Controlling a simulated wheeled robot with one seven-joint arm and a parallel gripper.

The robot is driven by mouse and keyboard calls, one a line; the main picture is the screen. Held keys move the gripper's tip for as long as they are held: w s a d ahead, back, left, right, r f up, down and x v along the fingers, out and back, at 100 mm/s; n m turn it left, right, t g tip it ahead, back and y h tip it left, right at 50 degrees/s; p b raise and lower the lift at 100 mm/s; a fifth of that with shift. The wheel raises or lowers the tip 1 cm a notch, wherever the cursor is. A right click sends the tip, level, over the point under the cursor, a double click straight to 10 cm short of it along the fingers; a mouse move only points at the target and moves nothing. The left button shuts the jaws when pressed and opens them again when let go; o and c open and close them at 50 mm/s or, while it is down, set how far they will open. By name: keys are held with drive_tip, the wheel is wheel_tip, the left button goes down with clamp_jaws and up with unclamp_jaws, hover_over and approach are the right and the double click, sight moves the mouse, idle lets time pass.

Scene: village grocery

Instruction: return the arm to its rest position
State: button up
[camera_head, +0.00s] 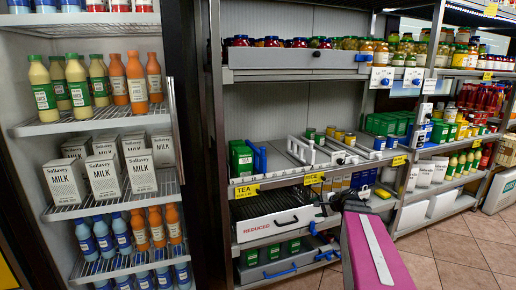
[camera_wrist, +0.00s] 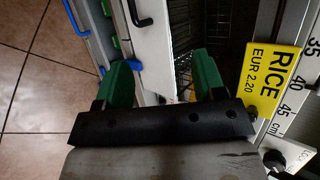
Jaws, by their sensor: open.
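My gripper (camera_wrist: 163,75) shows in the wrist view with its two green fingers apart and nothing visible between them. It is close to the front of the shelf unit, with the yellow RICE price label (camera_wrist: 268,82) just to its right. In the head view my magenta arm (camera_head: 378,255) reaches from the bottom edge towards the lower part of the middle shelf unit; the fingers are not clear there.
The REDUCED drawer (camera_head: 275,223) sits in the middle shelf unit (camera_head: 218,120). A white drawer front (camera_wrist: 150,45) lies beyond the fingers in the wrist view. An open cooler with milk cartons (camera_head: 104,176) stands left. Tiled floor (camera_head: 450,255) is clear at right.

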drive_tip(key=s+a+f+n+g+h, duration=0.3)
drive_tip(key=s+a+f+n+g, duration=0.1)
drive_tip(key=s, duration=0.4)
drive_tip(key=s+a+f+n+g+h, duration=0.4)
drive_tip(key=s+f+n, duration=0.2)
drive_tip(key=s+n, duration=0.1)
drive_tip(key=shift+s+f+n+h, duration=0.2)
drive_tip(key=shift+s+n+h, duration=0.15)
drive_tip(key=shift+s, duration=0.4)
